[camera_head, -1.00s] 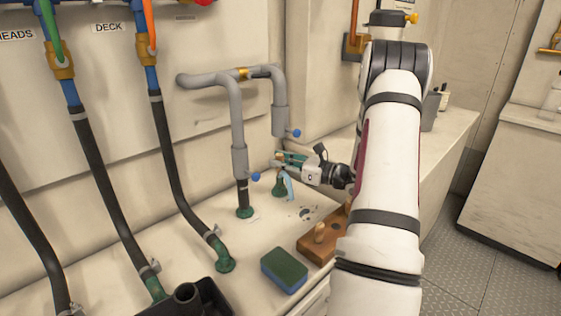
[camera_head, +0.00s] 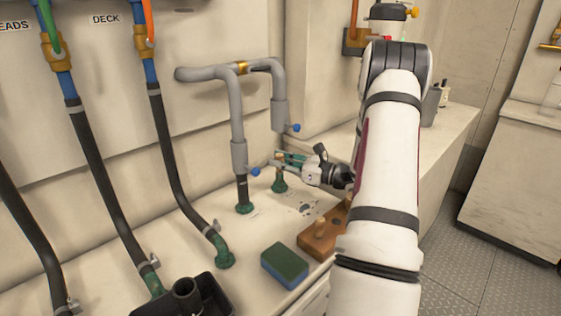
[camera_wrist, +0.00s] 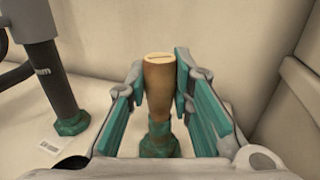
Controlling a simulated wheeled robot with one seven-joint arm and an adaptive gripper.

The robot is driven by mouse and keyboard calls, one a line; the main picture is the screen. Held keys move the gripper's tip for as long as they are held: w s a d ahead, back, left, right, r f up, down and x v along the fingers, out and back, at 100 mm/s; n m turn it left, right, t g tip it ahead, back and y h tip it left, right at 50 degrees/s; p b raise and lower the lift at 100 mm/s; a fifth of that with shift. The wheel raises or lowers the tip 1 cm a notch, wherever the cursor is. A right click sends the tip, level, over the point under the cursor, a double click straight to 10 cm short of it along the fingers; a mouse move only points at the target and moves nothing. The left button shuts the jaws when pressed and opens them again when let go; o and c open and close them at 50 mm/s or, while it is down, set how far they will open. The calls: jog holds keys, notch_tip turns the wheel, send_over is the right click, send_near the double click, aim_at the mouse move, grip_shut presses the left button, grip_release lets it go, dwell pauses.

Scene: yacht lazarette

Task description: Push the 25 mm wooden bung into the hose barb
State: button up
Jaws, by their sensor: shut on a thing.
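The wooden bung (camera_wrist: 160,88) stands upright between my gripper's teal finger pads (camera_wrist: 160,82). Its wide top, with a dark slot line, faces the wrist camera. Its narrow lower end lines up with the green hose barb (camera_wrist: 159,140) and appears to meet the barb's top; how deep it sits is hidden. In the head view the barb (camera_head: 280,185) stands on the white counter, just under my gripper (camera_head: 284,160), which is shut on the bung.
A grey pipe (camera_head: 238,115) with blue-handled valves stands left of the barb. Black hoses (camera_head: 172,150) run down at left.

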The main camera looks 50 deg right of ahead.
jog(key=o, duration=1)
jog(key=shift+f, duration=0.3)
jog(key=shift+r, duration=0.15)
